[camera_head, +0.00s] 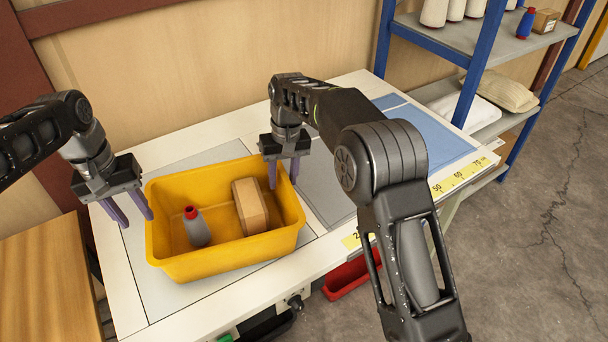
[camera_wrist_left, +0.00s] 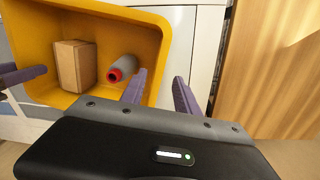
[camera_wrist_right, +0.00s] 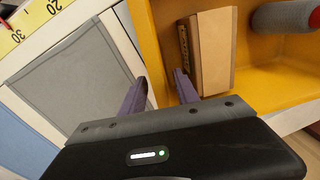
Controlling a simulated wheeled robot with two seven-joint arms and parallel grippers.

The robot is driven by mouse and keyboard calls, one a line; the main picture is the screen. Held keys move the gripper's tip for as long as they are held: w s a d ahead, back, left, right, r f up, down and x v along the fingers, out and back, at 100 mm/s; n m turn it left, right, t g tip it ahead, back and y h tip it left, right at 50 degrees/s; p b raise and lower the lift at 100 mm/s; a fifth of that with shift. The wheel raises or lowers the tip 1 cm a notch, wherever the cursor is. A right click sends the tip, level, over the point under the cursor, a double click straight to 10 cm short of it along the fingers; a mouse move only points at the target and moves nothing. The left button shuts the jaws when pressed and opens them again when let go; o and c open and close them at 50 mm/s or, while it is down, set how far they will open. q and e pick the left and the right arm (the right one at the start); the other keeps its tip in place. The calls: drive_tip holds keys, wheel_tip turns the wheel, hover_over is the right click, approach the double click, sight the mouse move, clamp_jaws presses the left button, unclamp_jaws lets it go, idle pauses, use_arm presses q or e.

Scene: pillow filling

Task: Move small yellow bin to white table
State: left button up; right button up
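The small yellow bin (camera_head: 222,262) stands upright on the white-topped table (camera_head: 130,305). It holds a grey bottle or spool with a red top (camera_head: 196,228) and a brown carton (camera_head: 250,206). My left gripper (camera_head: 128,210) is open at the bin's left side; in the left wrist view its fingers (camera_wrist_left: 158,92) appear either side of the bin's rim. My right gripper (camera_head: 282,173) is open at the bin's right back corner; in the right wrist view its fingers (camera_wrist_right: 159,90) appear either side of the wall. I cannot tell whether either touches the bin.
A grey mat (camera_head: 322,187) and a blue mat (camera_head: 428,136) lie to the right on the table. A blue-posted shelf (camera_head: 452,38) with spools and bags stands at the right back. A red bin (camera_head: 345,277) sits below the table's front edge. A wooden surface (camera_head: 45,285) is at the left.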

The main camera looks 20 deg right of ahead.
use_arm(q)
drive_tip(key=r, duration=0.4)
drive_tip(key=shift+a+r, duration=0.2)
drive_tip(key=shift+r, duration=0.1)
use_arm(e)
drive_tip(key=r, duration=0.7)
drive_tip(key=shift+d+r, duration=0.25)
drive_tip(key=shift+d, duration=0.1)
drive_tip(key=shift+f, duration=0.1)
